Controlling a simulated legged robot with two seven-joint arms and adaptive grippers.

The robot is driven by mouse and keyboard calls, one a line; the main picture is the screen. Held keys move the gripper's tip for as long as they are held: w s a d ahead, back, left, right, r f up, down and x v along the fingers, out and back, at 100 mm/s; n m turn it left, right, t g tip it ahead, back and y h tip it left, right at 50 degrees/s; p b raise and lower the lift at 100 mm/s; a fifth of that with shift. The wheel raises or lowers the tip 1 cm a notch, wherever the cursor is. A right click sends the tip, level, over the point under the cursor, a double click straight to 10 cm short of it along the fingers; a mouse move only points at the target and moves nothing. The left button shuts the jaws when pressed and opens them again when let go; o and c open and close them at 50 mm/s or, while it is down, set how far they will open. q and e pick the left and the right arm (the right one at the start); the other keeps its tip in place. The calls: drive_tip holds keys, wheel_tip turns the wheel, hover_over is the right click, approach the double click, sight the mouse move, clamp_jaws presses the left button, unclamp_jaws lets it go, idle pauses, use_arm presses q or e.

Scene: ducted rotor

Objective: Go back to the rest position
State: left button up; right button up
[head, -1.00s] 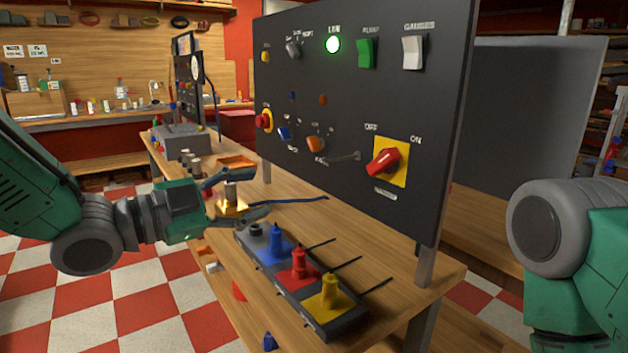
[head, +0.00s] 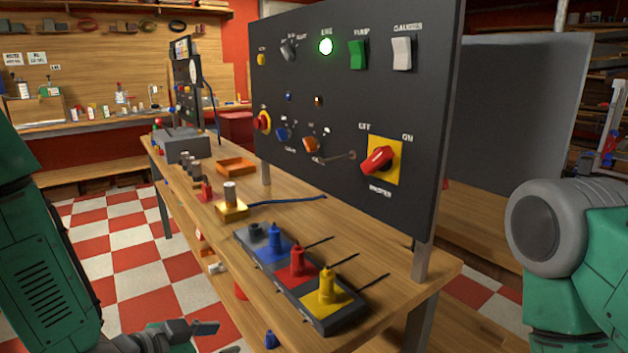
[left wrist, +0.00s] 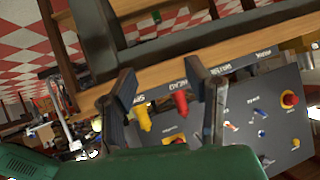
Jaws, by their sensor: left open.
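My left gripper (head: 205,335) is low at the bottom edge of the head view, in front of the workbench's near side and over the checkered floor. It is open and empty, and partly cut off by the frame. In the left wrist view its two dark fingers (left wrist: 165,95) stand apart, with the yellow and red plugs seen beyond them. My right arm shows at the right edge of the head view, but its gripper is out of frame.
The workbench (head: 395,285) carries a connector block (head: 263,257) with blue, red and yellow plugs, a yellow-based part (head: 231,209) with a cable, and an orange tray (head: 237,167). A black control panel (head: 340,95) with a lit green lamp stands above it. Floor left of the bench is clear.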

use_arm(q)
drive_tip(key=s+a+f+n+g+y, duration=0.2)
drive_tip(key=s+f, duration=0.4)
drive_tip(key=s, duration=0.3)
drive_tip(key=s+a+f+n+g+y, duration=0.2)
drive_tip(key=s+a+f, duration=0.4)
drive_tip(key=s, duration=0.3)
drive_tip(key=s+a+f+n+g+y, duration=0.3)
drive_tip(key=s+a+f+n+g, duration=0.1)
drive_tip(key=s+f, duration=0.4)
drive_tip(key=shift+s+n+g, duration=0.3)
drive_tip(key=shift+s+n, duration=0.2)
drive_tip(key=shift+s, duration=0.45)
drive_tip(key=shift+d+f, duration=0.1)
drive_tip(key=shift+w+a, duration=0.1)
drive_tip(key=shift+a, duration=0.1)
drive_tip(key=shift+d, duration=0.1)
